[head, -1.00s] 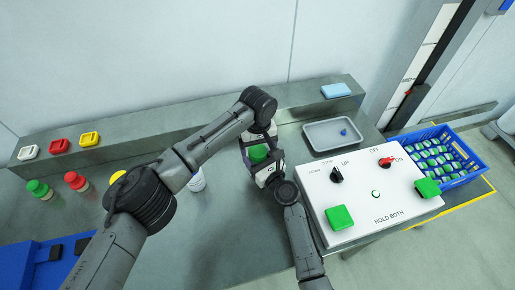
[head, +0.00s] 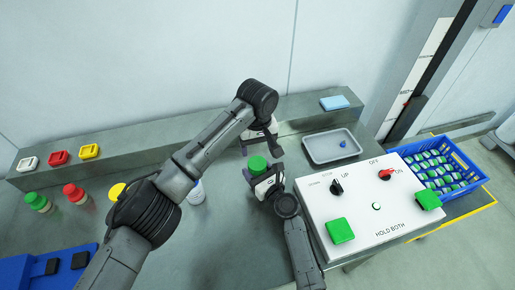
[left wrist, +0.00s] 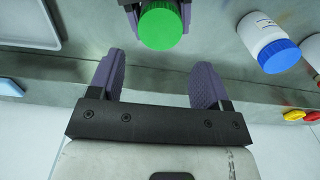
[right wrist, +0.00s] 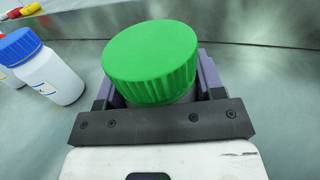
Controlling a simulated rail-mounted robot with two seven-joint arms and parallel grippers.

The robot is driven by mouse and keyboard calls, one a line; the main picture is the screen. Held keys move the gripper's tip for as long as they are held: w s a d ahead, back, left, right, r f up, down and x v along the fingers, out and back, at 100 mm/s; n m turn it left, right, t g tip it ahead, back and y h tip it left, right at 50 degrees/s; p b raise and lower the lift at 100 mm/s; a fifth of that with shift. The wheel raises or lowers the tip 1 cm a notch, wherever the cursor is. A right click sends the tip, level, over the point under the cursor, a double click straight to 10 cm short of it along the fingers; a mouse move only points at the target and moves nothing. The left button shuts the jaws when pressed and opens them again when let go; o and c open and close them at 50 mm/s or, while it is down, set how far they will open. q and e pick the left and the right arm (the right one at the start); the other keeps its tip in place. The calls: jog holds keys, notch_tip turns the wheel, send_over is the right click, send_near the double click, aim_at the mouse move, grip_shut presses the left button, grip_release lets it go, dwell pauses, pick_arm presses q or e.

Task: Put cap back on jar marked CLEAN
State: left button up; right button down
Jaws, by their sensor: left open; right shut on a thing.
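My right gripper (right wrist: 155,95) is shut on a jar with a ribbed green cap (right wrist: 150,55). The cap sits on top and looks level; only a small greyish part of the jar shows below it. The green cap also shows in the head view (head: 257,163). My left gripper (left wrist: 158,78) is open and empty, just behind the green cap and apart from it. A white jar with a blue cap (left wrist: 270,45) stands on the bench; it also shows in the right wrist view (right wrist: 50,70). I cannot read a CLEAN mark on any jar.
Jars with green (head: 37,199), red (head: 73,191) and yellow (head: 117,190) tops stand at the left. A grey tray (head: 312,156) and a white control box (head: 355,215) lie at the right. A blue crate (head: 470,185) of jars stands beyond. The bench's front middle is clear.

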aim_at(257, 163)
dwell(0.3)
pick_arm(q)
jog(key=shift+f, duration=4)
jog(key=shift+c, duration=0.2)
jog(key=c, duration=0.6)
jog(key=o, duration=0.9)
